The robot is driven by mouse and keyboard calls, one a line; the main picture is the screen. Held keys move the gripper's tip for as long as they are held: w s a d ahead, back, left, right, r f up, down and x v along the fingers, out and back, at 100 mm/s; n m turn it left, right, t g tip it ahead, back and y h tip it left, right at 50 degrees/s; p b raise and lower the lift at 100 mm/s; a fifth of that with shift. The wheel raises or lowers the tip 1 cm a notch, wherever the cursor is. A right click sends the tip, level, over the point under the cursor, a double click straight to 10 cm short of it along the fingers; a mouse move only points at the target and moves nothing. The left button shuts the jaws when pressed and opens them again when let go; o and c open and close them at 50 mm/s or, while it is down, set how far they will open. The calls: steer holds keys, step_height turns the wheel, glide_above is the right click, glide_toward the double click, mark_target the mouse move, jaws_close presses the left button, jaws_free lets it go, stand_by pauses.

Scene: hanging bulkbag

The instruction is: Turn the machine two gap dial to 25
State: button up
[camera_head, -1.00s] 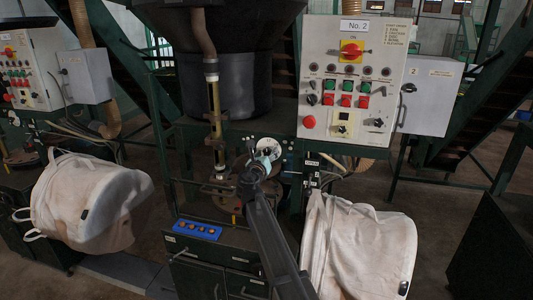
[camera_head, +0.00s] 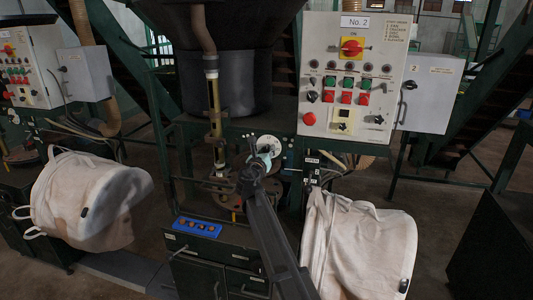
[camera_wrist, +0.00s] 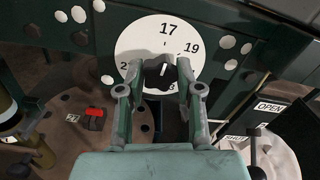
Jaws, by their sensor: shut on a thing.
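The gap dial (camera_wrist: 140,38) is a white round plate with numbers in the wrist view, with 17 at the top and 19 to its right. Its lower numbers are partly hidden by my gripper. A dark knob (camera_wrist: 160,72) with a white mark stands at the dial's middle. My gripper (camera_wrist: 159,78) has its two fingers on either side of this knob and is shut on it. In the head view, my gripper (camera_head: 262,158) reaches the dial below the No. 2 panel, and my arm hides much of it.
The No. 2 control panel (camera_head: 352,80) with buttons and switches stands above right. White bulk bags hang at left (camera_head: 88,200) and right (camera_head: 358,245). OPEN and SHUT labels (camera_wrist: 268,107) are right of the dial.

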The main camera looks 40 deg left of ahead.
steer(key=m+b, duration=0.4)
steer(key=shift+f+m+b, duration=0.2)
steer(key=shift+m+b, duration=0.1)
steer(key=m+b, duration=0.5)
steer(key=shift+a, duration=0.1)
steer(key=m+b, duration=0.4)
steer(key=b, duration=0.1)
steer(key=shift+m, duration=0.4)
steer(key=m+b, duration=0.5)
steer(key=shift+m+b, duration=0.3)
steer(key=shift+b, duration=0.05)
steer(key=m+b, duration=0.5)
steer(key=shift+r, duration=0.1)
steer(key=m+b, duration=0.4)
steer(key=m, duration=0.1)
steer(key=shift+b, duration=0.35)
steer(key=m+b, duration=0.4)
steer(key=shift+r, duration=0.1)
steer(key=shift+r+m+b, duration=0.15)
steer(key=shift+m+b, duration=1.4)
steer(key=shift+m, duration=0.95)
